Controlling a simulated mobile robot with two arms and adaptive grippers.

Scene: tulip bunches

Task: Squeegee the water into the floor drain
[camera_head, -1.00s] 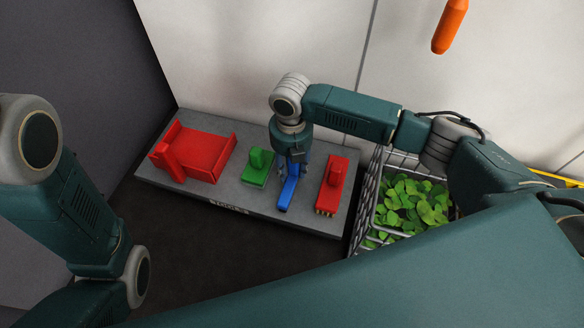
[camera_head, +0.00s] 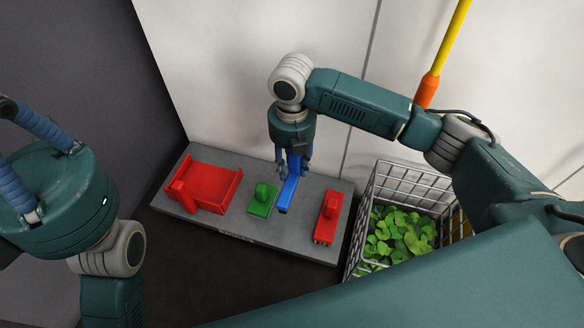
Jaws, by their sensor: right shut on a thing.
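My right gripper (camera_head: 294,170) points down over a grey slab (camera_head: 265,226) and is shut on a narrow blue tool (camera_head: 289,190). The tool is tilted; I cannot tell whether its low end touches the slab. On the slab are a red dustpan-like piece (camera_head: 212,186), a small green piece (camera_head: 262,201) with an upright grip, and a red brush-like piece (camera_head: 328,219). My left gripper (camera_head: 12,150) is at the left edge, its fingertips partly cut off, far from the slab. I see neither water nor a drain.
A wire basket (camera_head: 400,175) of green leaves stands right of the slab. A yellow pole (camera_head: 453,35) with an orange end (camera_head: 428,90) is against the pale wall, partly behind my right arm. Dark floor (camera_head: 200,265) lies in front of the slab.

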